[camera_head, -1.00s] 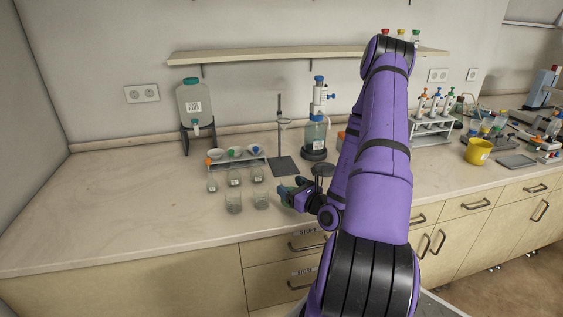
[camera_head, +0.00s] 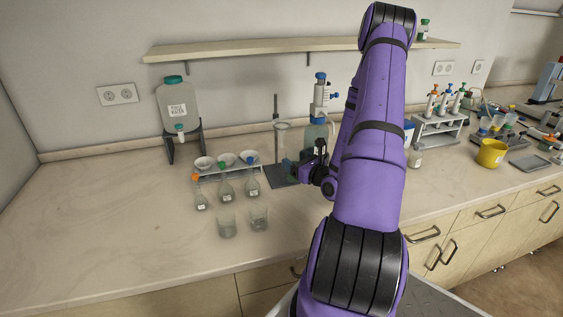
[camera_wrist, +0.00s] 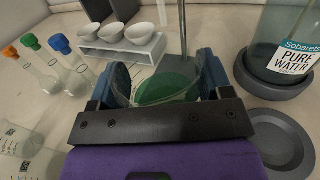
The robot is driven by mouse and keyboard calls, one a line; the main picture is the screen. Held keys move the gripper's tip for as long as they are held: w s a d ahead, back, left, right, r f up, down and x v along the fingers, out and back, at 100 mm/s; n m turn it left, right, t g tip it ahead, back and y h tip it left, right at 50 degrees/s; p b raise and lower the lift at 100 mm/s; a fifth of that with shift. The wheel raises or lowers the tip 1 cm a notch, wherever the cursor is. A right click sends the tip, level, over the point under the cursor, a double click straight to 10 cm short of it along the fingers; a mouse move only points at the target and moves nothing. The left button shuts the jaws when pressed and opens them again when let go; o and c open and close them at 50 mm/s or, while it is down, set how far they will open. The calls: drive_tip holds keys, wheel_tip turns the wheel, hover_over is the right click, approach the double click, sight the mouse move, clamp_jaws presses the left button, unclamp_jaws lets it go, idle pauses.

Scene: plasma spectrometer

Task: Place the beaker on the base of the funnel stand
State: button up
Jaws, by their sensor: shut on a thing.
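The funnel stand has an upright rod (camera_head: 276,108), a clear glass funnel (camera_head: 282,136) and a flat dark base (camera_head: 284,178); the base (camera_wrist: 178,68) also shows in the wrist view. My gripper (camera_head: 297,170) is at the right part of the base, partly hidden by my arm. In the wrist view its blue fingers (camera_wrist: 165,88) are shut on a clear beaker with a green bottom or content (camera_wrist: 165,92). The beaker is in front of the rod. I cannot tell whether its bottom touches the base.
A water bottle with dispenser (camera_head: 318,128) stands close right of the stand; a round grey dish (camera_wrist: 283,143) lies near it. Capped flasks (camera_head: 226,190), a bowl rack (camera_head: 228,170) and two glass beakers (camera_head: 227,225) are to the left. The left counter is clear.

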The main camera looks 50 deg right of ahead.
drive_tip(key=shift+w+d+f, duration=0.35)
drive_tip(key=shift+w+f, duration=0.35)
drive_tip(key=shift+w, duration=0.7)
drive_tip(key=shift+w+d+f, duration=0.3)
drive_tip(key=shift+w+f, duration=0.4)
drive_tip(key=shift+w, duration=0.65)
drive_tip(key=shift+w+d+f, duration=0.35)
drive_tip(key=shift+w+f, duration=0.35)
drive_tip(key=shift+w, duration=0.7)
drive_tip(key=shift+f, duration=0.1)
drive_tip(key=o, duration=1.1)
drive_tip(key=shift+o, duration=0.2)
